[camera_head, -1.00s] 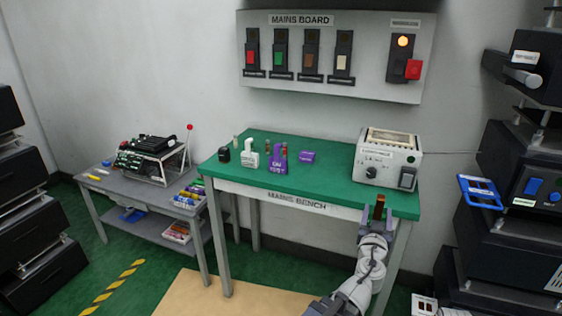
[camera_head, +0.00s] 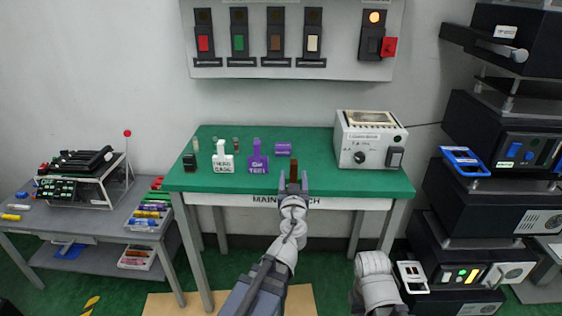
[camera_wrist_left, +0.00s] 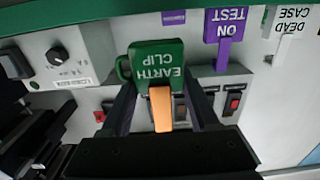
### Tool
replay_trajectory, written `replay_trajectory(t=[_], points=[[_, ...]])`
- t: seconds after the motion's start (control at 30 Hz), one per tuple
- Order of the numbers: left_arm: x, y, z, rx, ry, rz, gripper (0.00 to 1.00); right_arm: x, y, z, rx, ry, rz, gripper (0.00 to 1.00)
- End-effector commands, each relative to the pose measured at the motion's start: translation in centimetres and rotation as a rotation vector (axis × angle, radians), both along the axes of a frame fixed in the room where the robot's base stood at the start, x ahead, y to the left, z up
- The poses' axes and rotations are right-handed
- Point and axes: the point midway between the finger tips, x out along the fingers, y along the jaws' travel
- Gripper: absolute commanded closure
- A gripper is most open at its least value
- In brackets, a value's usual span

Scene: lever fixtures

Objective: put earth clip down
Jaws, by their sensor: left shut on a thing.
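The earth clip is a green block lettered EARTH CLIP (camera_wrist_left: 155,65) with an orange-brown stub (camera_wrist_left: 160,108), seen upside down in the left wrist view. My left gripper (camera_head: 293,183) is shut on it, a finger on either side of the stub. In the head view the clip's brown part (camera_head: 294,168) stands up between the fingertips, in front of the bench's front edge or just over it; the exact gap is unclear. My right gripper is not in view.
The green-topped mains bench (camera_head: 320,180) carries a white DEAD CASE piece (camera_head: 222,160), a purple ON TEST piece (camera_head: 257,160), a purple block (camera_head: 283,149) and a grey instrument (camera_head: 368,140) at right. Bare green top lies between them. The mains board (camera_head: 290,70) hangs behind.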

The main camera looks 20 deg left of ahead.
Motion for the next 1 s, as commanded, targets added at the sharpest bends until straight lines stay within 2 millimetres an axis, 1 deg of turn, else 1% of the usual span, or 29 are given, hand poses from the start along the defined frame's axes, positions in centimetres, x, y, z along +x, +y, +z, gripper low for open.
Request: replay_trajectory(t=[0.03, 0.17, 0.3, 0.4, 0.5, 0.67, 0.77, 1.0], points=[[1.6, 0.1, 1.4, 0.000, 0.000, 0.001, 0.93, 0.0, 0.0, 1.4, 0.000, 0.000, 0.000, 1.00], [5.5, 0.5, 4.0, 0.000, 0.001, -0.002, 0.93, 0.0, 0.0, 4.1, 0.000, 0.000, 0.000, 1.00], [10.2, 1.3, 7.0, -0.001, 0.002, -0.004, 0.93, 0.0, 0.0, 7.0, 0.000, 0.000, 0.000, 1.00], [12.3, 1.7, 8.1, -0.002, 0.003, -0.007, 0.93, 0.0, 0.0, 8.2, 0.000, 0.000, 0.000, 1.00], [12.9, 1.8, 8.2, -0.002, 0.003, -0.009, 0.93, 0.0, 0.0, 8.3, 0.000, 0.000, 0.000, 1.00], [12.7, 1.8, 7.3, -0.002, 0.003, -0.009, 0.93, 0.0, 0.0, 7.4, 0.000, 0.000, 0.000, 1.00], [12.6, 1.8, 6.3, -0.002, 0.003, -0.009, 0.93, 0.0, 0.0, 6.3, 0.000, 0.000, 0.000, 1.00], [12.6, 1.8, 2.5, -0.002, 0.003, -0.009, 0.93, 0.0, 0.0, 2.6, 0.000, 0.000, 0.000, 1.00]])
